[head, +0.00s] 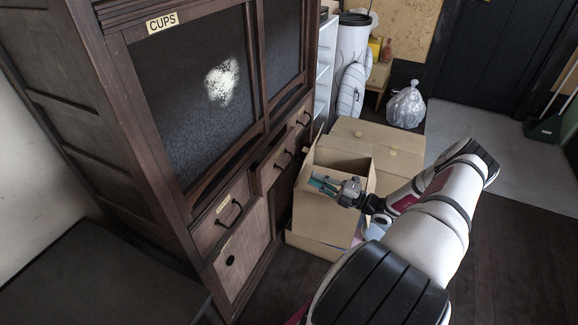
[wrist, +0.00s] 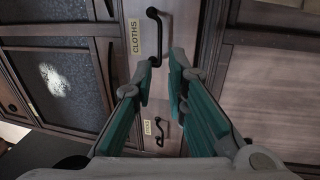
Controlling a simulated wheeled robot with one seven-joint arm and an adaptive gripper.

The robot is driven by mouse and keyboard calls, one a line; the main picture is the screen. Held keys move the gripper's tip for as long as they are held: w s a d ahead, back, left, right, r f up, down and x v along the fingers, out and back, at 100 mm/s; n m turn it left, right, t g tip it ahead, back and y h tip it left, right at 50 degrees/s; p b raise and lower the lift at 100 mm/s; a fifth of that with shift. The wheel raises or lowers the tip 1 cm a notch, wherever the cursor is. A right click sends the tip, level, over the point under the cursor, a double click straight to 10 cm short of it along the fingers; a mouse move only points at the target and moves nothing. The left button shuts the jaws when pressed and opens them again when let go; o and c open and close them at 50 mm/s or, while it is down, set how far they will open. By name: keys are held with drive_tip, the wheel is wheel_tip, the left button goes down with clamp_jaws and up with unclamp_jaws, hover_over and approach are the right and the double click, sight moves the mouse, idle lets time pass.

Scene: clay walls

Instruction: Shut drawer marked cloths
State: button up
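The drawer marked cloths shows in the wrist view with its CLOTHS label (wrist: 134,37) and black bar handle (wrist: 155,35). It appears to be the middle drawer (head: 272,168) of the dark wooden cabinet in the head view, standing out a little from the front; its label cannot be read there. My gripper (head: 325,183) is open and empty, to the right of that drawer and apart from it. In the wrist view its two teal fingers (wrist: 158,78) point toward the drawer front, with the handle beyond the tips.
Another labelled drawer (head: 222,212) is to the left and looks shut. Open cardboard boxes (head: 323,220) stand on the floor close to the cabinet, below and around my gripper. Glass doors marked CUPS (head: 163,22) are above. Dark floor (head: 500,250) is free at right.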

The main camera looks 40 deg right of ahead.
sight(280, 163)
drive_tip(key=x, duration=1)
drive_tip(key=shift+w+a+r, duration=0.1)
drive_tip(key=shift+w+a, duration=0.1)
drive_tip(key=shift+w, duration=0.1)
clamp_jaws()
drive_tip(key=x, duration=0.1)
drive_tip(key=b+x, duration=0.1)
drive_tip(key=x, duration=0.1)
drive_tip(key=shift+w+a+f, duration=0.1)
drive_tip(key=shift+w+f, duration=0.15)
drive_tip(key=shift+f, duration=0.05)
drive_tip(key=shift+w+a+r, duration=0.1)
drive_tip(key=shift+w, duration=0.25)
